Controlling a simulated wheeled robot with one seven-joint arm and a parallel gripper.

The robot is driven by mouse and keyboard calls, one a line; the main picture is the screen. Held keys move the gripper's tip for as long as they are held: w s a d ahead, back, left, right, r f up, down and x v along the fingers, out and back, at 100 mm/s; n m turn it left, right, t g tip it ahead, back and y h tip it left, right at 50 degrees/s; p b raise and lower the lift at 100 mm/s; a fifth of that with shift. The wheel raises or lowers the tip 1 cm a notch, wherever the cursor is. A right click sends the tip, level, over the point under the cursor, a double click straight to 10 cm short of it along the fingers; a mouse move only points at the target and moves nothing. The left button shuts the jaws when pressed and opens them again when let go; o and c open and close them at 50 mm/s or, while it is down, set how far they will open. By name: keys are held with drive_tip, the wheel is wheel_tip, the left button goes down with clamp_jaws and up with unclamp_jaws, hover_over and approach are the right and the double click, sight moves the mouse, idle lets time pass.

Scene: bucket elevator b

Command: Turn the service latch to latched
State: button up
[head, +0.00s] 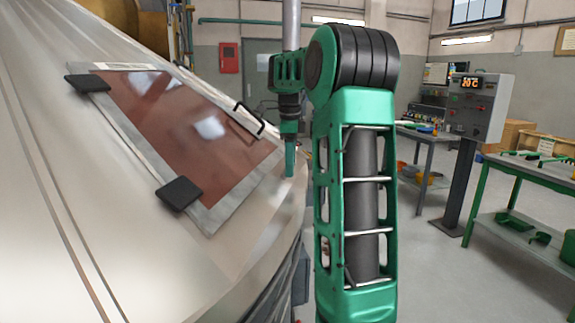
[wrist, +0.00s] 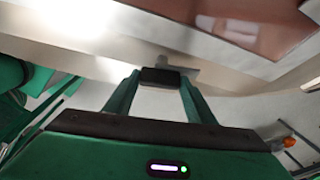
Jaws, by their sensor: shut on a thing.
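In the wrist view, the service latch (wrist: 161,77) shows as a small black block with a grey piece behind it, against the pale metal casing. The two green fingers of my gripper (wrist: 159,84) sit on either side of the block, and my gripper is shut on it. In the head view, my gripper (head: 290,163) points down at the casing's right edge, just right of the hatch. The latch is hidden there, and I cannot tell its turn angle.
The sloped casing (head: 60,220) carries a red-brown hatch panel (head: 185,130) with two black hinges and a black handle (head: 249,121). A control post (head: 480,105) and workbenches (head: 525,175) stand at the right. The floor between is open.

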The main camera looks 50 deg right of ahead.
drive_tip(key=n+t+h, duration=0.2)
drive_tip(key=n, duration=0.1)
drive_tip(key=shift+s+a+n, duration=0.2)
drive_tip(key=shift+n, duration=0.1)
drive_tip(key=n+t, duration=0.2)
drive_tip(key=n, duration=0.1)
drive_tip(key=shift+s+f+h, duration=0.1)
drive_tip(key=shift+s+h, duration=0.1)
drive_tip(key=shift+h, duration=0.2)
drive_tip(key=n+t, duration=0.1)
drive_tip(key=n, duration=0.1)
drive_tip(key=n+t, duration=0.1)
drive_tip(key=n, duration=0.1)
drive_tip(key=shift+s+f+t, duration=0.15)
drive_tip(key=shift+s+t, duration=0.05)
drive_tip(key=shift+t, duration=0.1)
drive_tip(key=shift+n+t, duration=0.9)
drive_tip(key=shift+n, duration=0.6)
drive_tip(key=shift+d, duration=0.1)
drive_tip(key=o, duration=1)
drive_tip(key=shift+o, duration=0.2)
drive_tip(key=shift+s, duration=0.1)
drive_tip(key=v, duration=1)
drive_tip(key=shift+s, duration=0.25)
